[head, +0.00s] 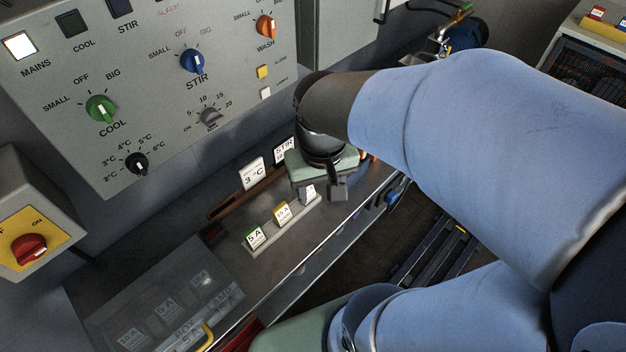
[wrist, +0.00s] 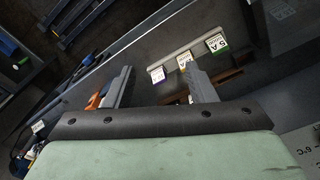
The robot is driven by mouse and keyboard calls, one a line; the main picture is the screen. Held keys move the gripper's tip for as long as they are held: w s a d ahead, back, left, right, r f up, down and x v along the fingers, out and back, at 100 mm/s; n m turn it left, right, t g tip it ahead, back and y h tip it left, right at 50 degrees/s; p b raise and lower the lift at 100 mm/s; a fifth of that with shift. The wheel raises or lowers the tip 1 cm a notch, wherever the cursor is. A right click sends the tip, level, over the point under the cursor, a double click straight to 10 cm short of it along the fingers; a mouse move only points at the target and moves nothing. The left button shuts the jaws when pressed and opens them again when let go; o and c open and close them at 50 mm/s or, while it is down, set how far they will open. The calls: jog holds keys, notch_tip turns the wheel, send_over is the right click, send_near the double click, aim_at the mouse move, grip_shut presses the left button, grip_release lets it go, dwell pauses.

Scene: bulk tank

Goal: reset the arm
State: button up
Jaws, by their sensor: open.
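My arm (head: 480,150) reaches in from the right in the head view and bends down over the bench. My gripper (head: 332,186) points downward above the bench, close to a small rack of cards; one finger shows clearly there and the other is mostly hidden. In the wrist view my gripper (wrist: 160,84) has its two grey fingers wide apart, with nothing held between them. The card rack (wrist: 182,57) shows beyond the fingertips, apart from them as far as I can tell.
The control panel (head: 150,85) with coloured knobs stands behind the bench. A red rotary switch (head: 30,249) is at left. The rack (head: 285,226) holds several cards; a "3 °C" card (head: 253,174) stands behind it. A clear-covered box (head: 165,300) is at front left.

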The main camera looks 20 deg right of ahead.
jog(key=shift+s+a+f+n, duration=0.1)
jog(key=shift+s+a+n, duration=0.1)
jog(key=shift+s, duration=0.35)
jog(key=shift+s+a+f+n, duration=0.1)
jog(key=shift+s+a+n, duration=0.15)
jog(key=shift+s, duration=0.25)
jog(key=shift+s+a+f+n, duration=0.1)
jog(key=shift+s+a+n, duration=0.1)
jog(key=shift+s, duration=0.35)
